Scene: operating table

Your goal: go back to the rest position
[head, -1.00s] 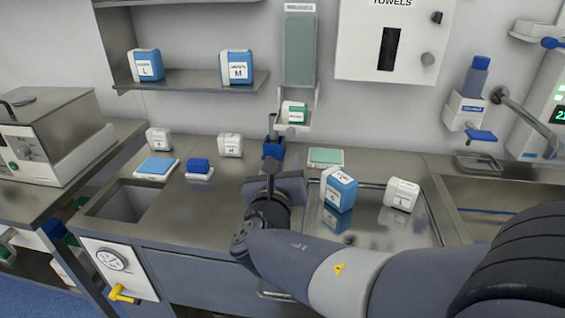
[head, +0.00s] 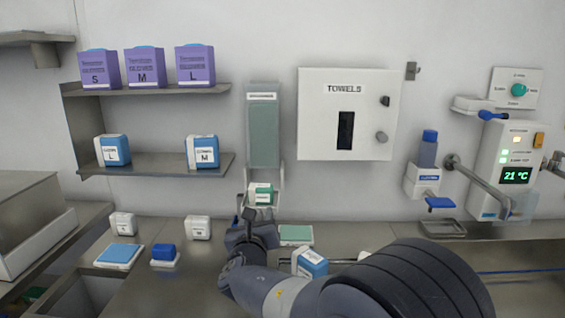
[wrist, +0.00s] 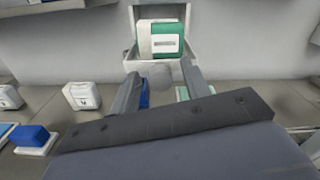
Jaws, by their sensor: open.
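My gripper shows in the wrist view (wrist: 162,88) with its two fingers apart and nothing between them. In the head view my gripper (head: 250,217) is above the steel counter, in front of the wall dispenser, and its fingers are partly hidden by my own arm. Beyond the fingers, the wrist view shows a green and white box (wrist: 161,40) in the dispenser's tray. The same box shows in the head view (head: 261,194), just above and behind my gripper.
Blue and white box (head: 309,262) stands close right of my wrist, partly hidden by my arm. White boxes (head: 198,228), a blue pad (head: 119,255) and a blue block (head: 164,253) lie to the left. Shelves (head: 160,163) and a towel dispenser (head: 346,113) are on the wall.

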